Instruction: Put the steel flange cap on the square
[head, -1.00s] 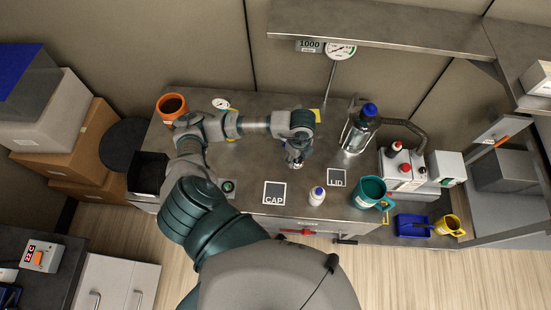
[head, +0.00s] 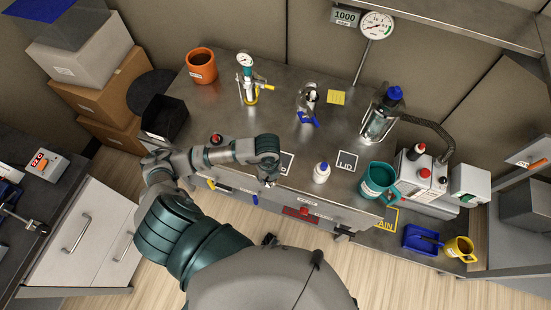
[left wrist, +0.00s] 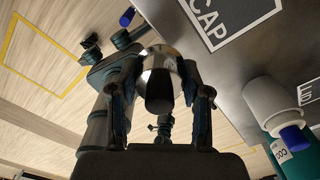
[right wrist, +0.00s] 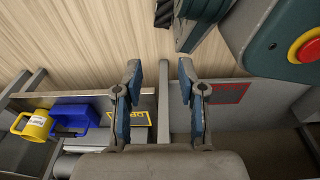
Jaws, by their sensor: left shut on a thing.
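My left gripper (head: 270,182) is over the front edge of the bench in the head view. In the left wrist view the left gripper (left wrist: 163,80) is shut on the steel flange cap (left wrist: 160,58), a shiny round piece with a dark stub facing the camera. The cap is mostly hidden in the head view. The dark square marked CAP (left wrist: 226,18) lies on the bench top, apart from the held cap, at the top right of the left wrist view. In the head view the arm covers most of the square (head: 287,163). My right gripper (right wrist: 160,82) is open and empty.
Behind are a steel fitting with a blue handle (head: 308,98) and a gauge stand (head: 248,85). The bench middle is clear.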

